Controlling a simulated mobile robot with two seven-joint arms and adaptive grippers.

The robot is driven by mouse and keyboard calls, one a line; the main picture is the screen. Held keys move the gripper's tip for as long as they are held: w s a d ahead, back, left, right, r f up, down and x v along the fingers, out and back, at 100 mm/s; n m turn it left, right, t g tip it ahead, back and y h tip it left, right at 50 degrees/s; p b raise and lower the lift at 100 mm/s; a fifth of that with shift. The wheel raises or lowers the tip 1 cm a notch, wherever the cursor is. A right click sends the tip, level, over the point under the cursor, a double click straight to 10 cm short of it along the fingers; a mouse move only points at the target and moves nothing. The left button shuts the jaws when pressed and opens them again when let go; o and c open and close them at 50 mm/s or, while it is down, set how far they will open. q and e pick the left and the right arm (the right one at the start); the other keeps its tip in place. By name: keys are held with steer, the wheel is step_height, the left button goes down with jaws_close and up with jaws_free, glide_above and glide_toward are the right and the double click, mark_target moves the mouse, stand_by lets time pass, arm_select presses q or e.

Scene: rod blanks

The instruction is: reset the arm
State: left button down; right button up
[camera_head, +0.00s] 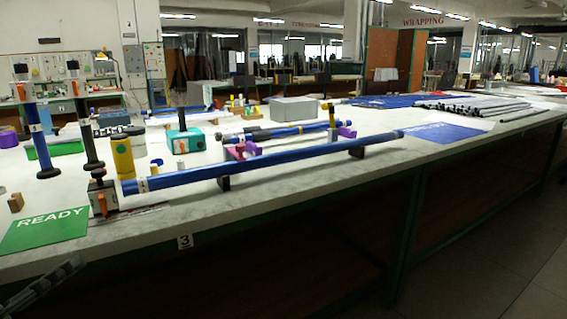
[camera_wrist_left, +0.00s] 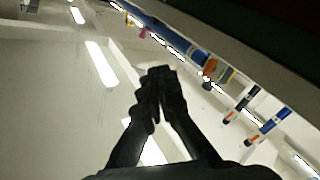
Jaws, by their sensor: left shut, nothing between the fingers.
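My left gripper (camera_head: 62,275) shows dark at the lower left of the head view, in front of the table's near edge and below the green READY mat (camera_head: 45,230). In the left wrist view its black fingers (camera_wrist_left: 158,80) are together, with nothing between them. The left gripper is apart from the table and the things on it. My right gripper is in neither view. A long blue rod (camera_head: 270,160) lies along the near side of the table on dark supports; its left end is by a small dark block with an orange mark (camera_head: 102,197).
The long white table (camera_head: 330,185) holds two upright rods, one blue (camera_head: 40,140) and one black (camera_head: 86,130), at the left. A yellow cylinder (camera_head: 122,158), a teal device (camera_head: 186,140) and a grey box (camera_head: 293,109) stand behind. Grey rods (camera_head: 470,103) lie at the far right.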

arm_select(q)
steer(key=s+a+f+g+y, duration=0.1)
steer(key=a+f+g+y, duration=0.15)
steer(key=f, duration=0.55)
steer(key=s+a+f+n+g+y, duration=0.1)
steer(key=s+a+f+y, duration=0.15)
steer(key=f, duration=0.55)
steer(key=a+f+g+y, duration=0.2)
steer(key=f+y, duration=0.2)
steer(key=f, duration=0.4)
steer(key=s+d+f+m+g+p, duration=0.1)
steer(key=s+d+f+g, duration=0.3)
steer(key=d+f, duration=0.4)
steer(key=s+d+f+m+g+h, duration=0.1)
steer(key=s+d+f+m+g, duration=0.3)
steer(key=d+f, duration=0.3)
steer(key=shift+s+d+f+g+p, duration=0.35)
steer(key=shift+s+d+g+p, duration=0.1)
steer(key=shift+s+d, duration=0.4)
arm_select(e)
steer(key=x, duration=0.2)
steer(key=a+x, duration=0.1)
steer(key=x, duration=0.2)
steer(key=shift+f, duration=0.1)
arm_select(q)
steer(key=shift+w, duration=0.1)
